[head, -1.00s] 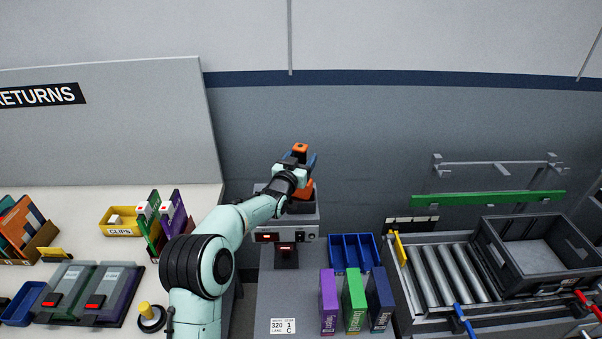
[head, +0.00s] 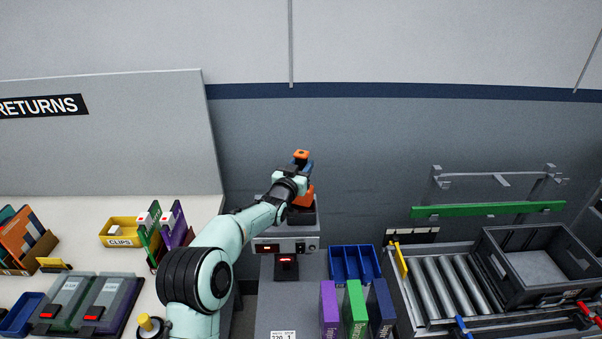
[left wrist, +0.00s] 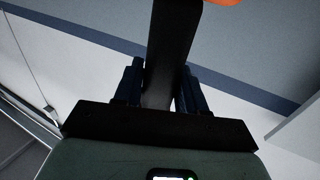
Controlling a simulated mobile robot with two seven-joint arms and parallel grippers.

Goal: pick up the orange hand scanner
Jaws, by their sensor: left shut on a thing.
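The orange hand scanner (head: 301,154) is at the centre of the head view, above a grey device. Its orange top shows beyond my left gripper (head: 304,170). Another orange part shows just below the gripper; I cannot tell whether it belongs to the scanner or its stand. In the left wrist view the scanner's black handle (left wrist: 172,50) runs between the dark blue fingers of my left gripper (left wrist: 160,88), which is shut on it. A bit of orange shows at that view's top edge. My wrist hides much of the scanner. My right gripper is not in view.
The grey device (head: 285,247) with red displays stands beneath. A blue divided bin (head: 354,264) and several upright boxes are to its right, then a roller conveyor (head: 445,283) with a dark crate (head: 537,240). A yellow clips bin (head: 121,241) is at left.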

